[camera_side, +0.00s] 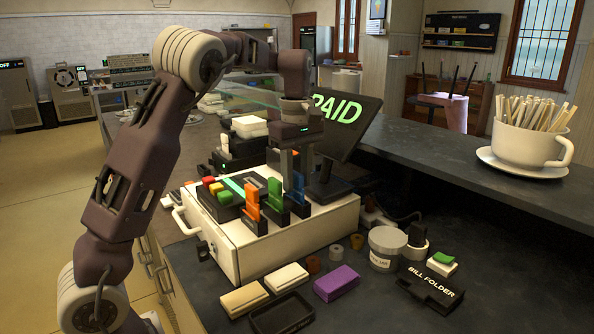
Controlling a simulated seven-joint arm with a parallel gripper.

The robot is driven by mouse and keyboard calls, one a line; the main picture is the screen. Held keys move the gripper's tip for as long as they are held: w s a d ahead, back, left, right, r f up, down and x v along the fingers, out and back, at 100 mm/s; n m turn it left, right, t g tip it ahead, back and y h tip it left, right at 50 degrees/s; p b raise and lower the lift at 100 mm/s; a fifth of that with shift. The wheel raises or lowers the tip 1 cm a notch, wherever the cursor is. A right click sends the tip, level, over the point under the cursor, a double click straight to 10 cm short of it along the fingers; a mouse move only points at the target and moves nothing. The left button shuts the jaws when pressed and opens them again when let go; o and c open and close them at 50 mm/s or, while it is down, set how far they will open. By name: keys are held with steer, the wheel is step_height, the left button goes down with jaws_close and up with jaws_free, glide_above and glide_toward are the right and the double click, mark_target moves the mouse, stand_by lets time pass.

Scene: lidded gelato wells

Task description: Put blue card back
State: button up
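The blue card (298,188) stands upright at a black holder (299,209) on top of a white box (262,250). It is at the right end of a row with a green card (275,194) and an orange card (252,203), which also stand at black holders. My gripper (293,175) points down directly over the blue card, with its fingers at the card's upper part. The view is too small to tell whether the fingers touch or grip the card, or whether the card is fully seated.
A screen reading PAID (347,112) stands behind. A black keypad with coloured keys (220,198) sits left of the cards. In front lie a purple block (337,283), cream blocks (287,278), a jar (387,250) and a bill folder (431,287). A cup of sticks (530,145) is right.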

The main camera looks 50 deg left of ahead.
step_height(320, 180, up, 11)
steer(key=shift+w+a+f, duration=0.1)
steer(key=shift+f, duration=0.1)
steer(key=shift+r, duration=0.8)
steer(key=s+d+m+t+h, duration=0.1)
steer(key=s+d+m+t, duration=0.1)
steer(key=s+d+m, duration=0.45)
steer(key=s+d+m+t, duration=0.2)
steer(key=s+d+m, duration=0.15)
steer(key=s, duration=0.55)
steer(key=s+d+f+m+t+y, duration=0.1)
steer(key=s+d+f+m, duration=0.4)
steer(key=s+f+m, duration=0.3)
steer(key=s+f, duration=0.3)
steer(key=shift+s+t, duration=0.25)
steer(key=shift+t, duration=0.05)
steer(key=shift+r, duration=0.1)
